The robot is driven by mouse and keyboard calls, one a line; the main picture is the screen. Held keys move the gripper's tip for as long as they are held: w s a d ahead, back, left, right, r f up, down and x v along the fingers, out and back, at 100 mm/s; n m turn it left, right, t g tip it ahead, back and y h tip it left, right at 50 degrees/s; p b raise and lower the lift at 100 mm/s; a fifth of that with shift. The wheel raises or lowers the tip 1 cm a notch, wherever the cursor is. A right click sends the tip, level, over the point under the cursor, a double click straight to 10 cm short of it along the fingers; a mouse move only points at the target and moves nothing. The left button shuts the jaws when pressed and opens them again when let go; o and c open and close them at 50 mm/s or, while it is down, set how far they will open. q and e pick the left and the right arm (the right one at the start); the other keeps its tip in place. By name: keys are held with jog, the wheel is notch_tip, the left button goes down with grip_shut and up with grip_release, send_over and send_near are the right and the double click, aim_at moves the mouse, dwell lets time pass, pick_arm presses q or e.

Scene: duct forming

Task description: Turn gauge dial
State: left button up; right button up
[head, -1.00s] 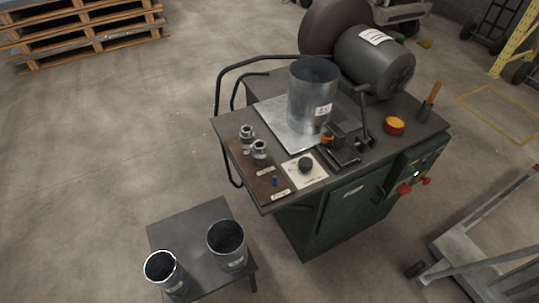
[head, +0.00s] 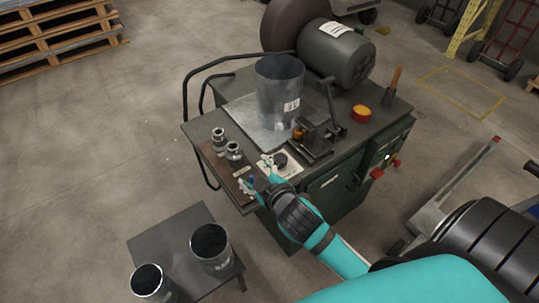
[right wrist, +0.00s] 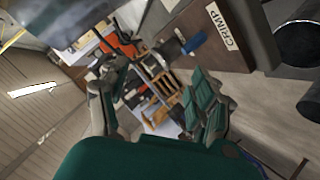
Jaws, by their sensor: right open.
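The gauge dial, a black knob (head: 280,160), sits on a white plate (head: 291,171) at the front of the green machine's top. My right gripper (head: 257,173) is open just left of the dial. One finger lies over the plate's left edge, close to the knob, and the other is near the small blue-handled lever. The right wrist view shows the two fingers spread (right wrist: 155,100) with nothing held between them. The blue handle (right wrist: 193,43) is beyond the fingers there; I cannot clearly make out the dial in that view. My left gripper is not in view.
A metal cylinder (head: 279,92) stands on the machine top behind the dial, beside a clamp (head: 316,141). Two small metal fittings (head: 234,152) stand to the left. A low table (head: 170,229) holds two open cylinders. A CRIMP label (right wrist: 219,27) shows near the blue handle.

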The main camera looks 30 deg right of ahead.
jog(key=w+a+r+n+t+y, duration=0.35)
jog(key=a+r+n+y, duration=0.25)
jog(key=r+n, duration=0.35)
jog(key=w+a+r+n+t+y, duration=0.35)
jog(key=a+r+n+y, duration=0.3)
jog(key=r+n, duration=0.35)
jog(key=s+a+r+n+g+y, duration=0.2)
jog(key=a+n+g+y, duration=0.45)
jog(key=n+g, duration=0.55)
jog(key=n+g+h, duration=0.8)
jog(key=n+h, duration=0.5)
jog(key=h, duration=0.5)
send_over(281, 158)
notch_tip(281, 158, down, 10)
pick_arm(q)
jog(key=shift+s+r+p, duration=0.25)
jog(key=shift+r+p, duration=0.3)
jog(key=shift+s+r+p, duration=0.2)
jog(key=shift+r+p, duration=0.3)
jog(key=shift+p, duration=0.05)
pick_arm(e)
notch_tip(281, 158, down, 17)
